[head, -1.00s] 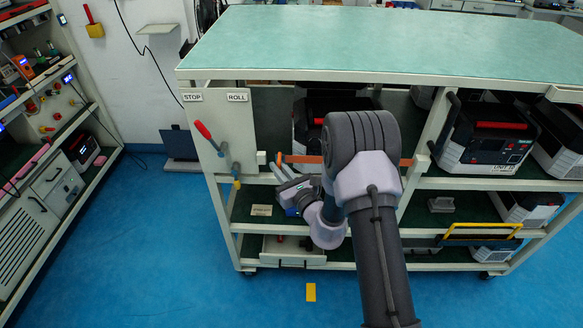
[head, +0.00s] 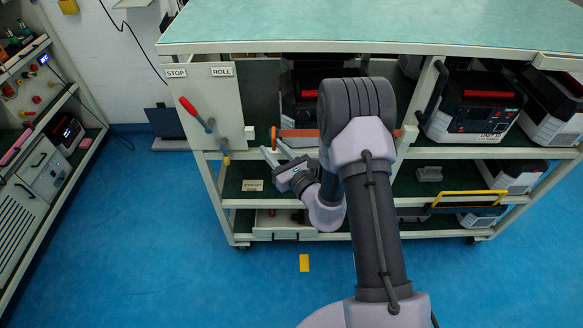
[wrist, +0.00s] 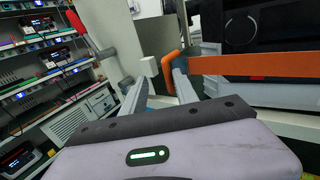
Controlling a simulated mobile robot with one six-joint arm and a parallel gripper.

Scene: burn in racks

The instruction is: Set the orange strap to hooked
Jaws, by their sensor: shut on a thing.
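The orange strap (head: 300,133) runs level across the front of the rack's upper bay, partly hidden behind my arm. In the wrist view the strap (wrist: 250,65) comes in from the right and ends in a thick orange end piece. My gripper (head: 272,151) is at that left end, and in the wrist view my gripper (wrist: 172,82) has its fingers shut on the end piece. A pale block (head: 249,132) on the rack post stands just left of the strap end, with a small gap between them. The block also shows in the wrist view (wrist: 150,67).
A red-handled lever (head: 196,114) is on the panel left of the strap, under the STOP and ROLL labels. A dark unit (head: 305,95) sits behind the strap. Other units (head: 470,105) fill the right bay.

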